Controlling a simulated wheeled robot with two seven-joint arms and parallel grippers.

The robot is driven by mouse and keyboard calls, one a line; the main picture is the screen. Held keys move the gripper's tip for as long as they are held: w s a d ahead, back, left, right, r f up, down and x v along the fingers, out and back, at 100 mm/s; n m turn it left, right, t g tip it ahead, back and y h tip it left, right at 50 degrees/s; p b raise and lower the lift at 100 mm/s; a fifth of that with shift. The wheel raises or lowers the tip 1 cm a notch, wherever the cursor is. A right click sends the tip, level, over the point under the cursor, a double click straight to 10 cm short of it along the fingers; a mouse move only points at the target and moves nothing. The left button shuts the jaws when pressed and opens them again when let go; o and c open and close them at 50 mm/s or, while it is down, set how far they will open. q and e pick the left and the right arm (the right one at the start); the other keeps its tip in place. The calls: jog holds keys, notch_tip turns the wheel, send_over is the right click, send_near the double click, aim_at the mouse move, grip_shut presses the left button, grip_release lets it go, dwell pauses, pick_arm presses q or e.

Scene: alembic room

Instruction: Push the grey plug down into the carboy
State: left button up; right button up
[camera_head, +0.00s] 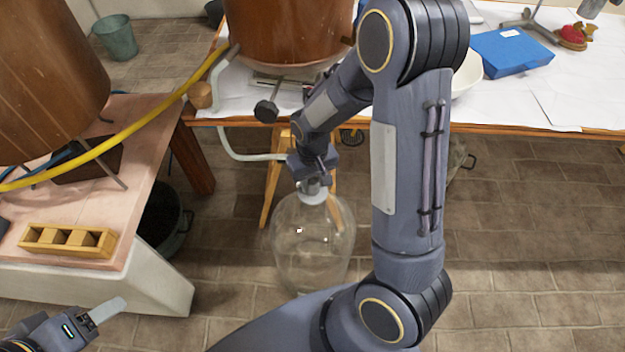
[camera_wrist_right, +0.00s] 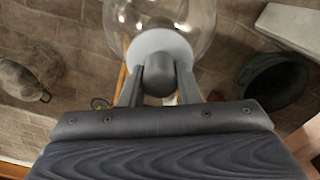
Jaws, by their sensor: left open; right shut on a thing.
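The clear glass carboy (camera_head: 314,240) stands on the tiled floor, below the front edge of the white-covered table. My right gripper (camera_head: 313,180) is above its mouth, pointing down, and is shut on the grey plug (camera_wrist_right: 159,74). In the right wrist view the plug sits between the two fingers of my right gripper (camera_wrist_right: 159,88), over the pale round collar (camera_wrist_right: 160,44) of the carboy. How deep the plug sits in the neck is hidden. My left gripper (camera_head: 104,312) is at the lower left, open and empty, away from the carboy.
A pink-topped bench (camera_head: 140,118) with a wooden block rack (camera_head: 68,240) is at left. A copper vessel (camera_head: 290,30) stands on the white-covered table (camera_head: 545,95). A white hose (camera_head: 240,152) hangs beside the carboy.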

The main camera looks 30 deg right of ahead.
jog(key=shift+f+b, duration=1.15)
jog(key=shift+f, duration=0.35)
dwell(2.6)
jog(key=o, duration=1.1)
jog(key=shift+c, duration=0.2)
jog(key=shift+r, duration=0.15)
jog(key=shift+r+p, duration=2.95)
jog(key=shift+r, duration=0.45)
